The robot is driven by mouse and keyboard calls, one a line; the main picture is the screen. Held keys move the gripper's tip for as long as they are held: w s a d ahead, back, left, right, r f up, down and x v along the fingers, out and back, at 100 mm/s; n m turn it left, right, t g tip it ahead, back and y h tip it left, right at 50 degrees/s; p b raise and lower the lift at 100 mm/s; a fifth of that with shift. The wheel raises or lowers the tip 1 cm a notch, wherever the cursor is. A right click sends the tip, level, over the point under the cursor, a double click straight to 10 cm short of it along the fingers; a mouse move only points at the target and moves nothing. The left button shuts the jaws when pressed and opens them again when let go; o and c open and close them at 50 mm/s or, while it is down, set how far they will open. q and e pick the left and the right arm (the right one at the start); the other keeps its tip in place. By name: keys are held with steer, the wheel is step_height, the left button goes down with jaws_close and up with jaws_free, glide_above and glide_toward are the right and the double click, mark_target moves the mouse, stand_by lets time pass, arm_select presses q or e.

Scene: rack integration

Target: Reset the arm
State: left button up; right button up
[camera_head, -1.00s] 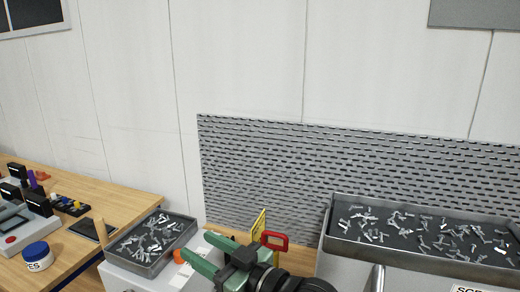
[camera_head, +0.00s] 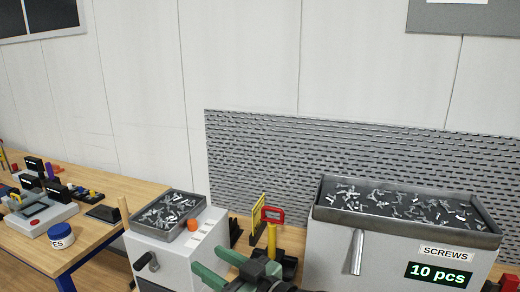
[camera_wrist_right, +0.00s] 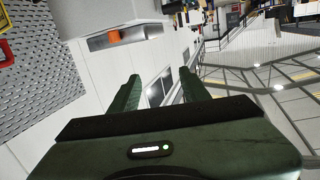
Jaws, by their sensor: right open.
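My right gripper (camera_head: 213,262) is at the bottom edge of the head view, in front of the gap between two screw boxes. Its green fingers point left and are apart, with nothing between them. The right wrist view also shows the open gripper (camera_wrist_right: 160,88), its two fingers spread and empty. Most of the right arm is cut off by the lower edge of the head view. My left gripper is in neither view.
A white box with a screw tray (camera_head: 153,238) stands left of the gripper. A larger screws box (camera_head: 325,240) stands at right. A red-and-yellow tool (camera_head: 270,214) stands between them, before a perforated panel (camera_head: 240,150). A wooden table (camera_head: 95,235) is at left.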

steer(key=s+d+f+m+g+h, duration=0.15)
steer(key=s+d+f+h, duration=0.25)
steer(key=d+f, duration=0.4)
steer(key=s+d+f+m+h, duration=0.3)
steer(key=d+f, duration=0.2)
steer(key=f, duration=0.5)
steer(key=s+d+f+m+g+h, duration=0.2)
steer(key=s+d+f+g+h, duration=0.1)
steer(key=s+d+f, duration=0.45)
steer(key=s+d+f+m+g+h, duration=0.2)
steer(key=s+d+f+g+h, duration=0.15)
steer(key=s+d, duration=0.65)
step_height(320, 180, down, 32)
steer(key=s+a+b, duration=0.1)
steer(key=s+b, duration=0.2)
steer(key=b, duration=0.3)
arm_select(q)
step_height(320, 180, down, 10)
steer(key=b, duration=0.4)
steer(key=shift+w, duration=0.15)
arm_select(e)
steer(key=s+d+f+g, duration=0.1)
steer(key=s+d+f, duration=0.2)
steer(key=s+f, duration=1.3)
step_height(320, 180, down, 4)
steer(key=shift+s+f+n+g, duration=0.2)
steer(key=shift+n+g, duration=0.1)
steer(key=shift+n, duration=0.15)
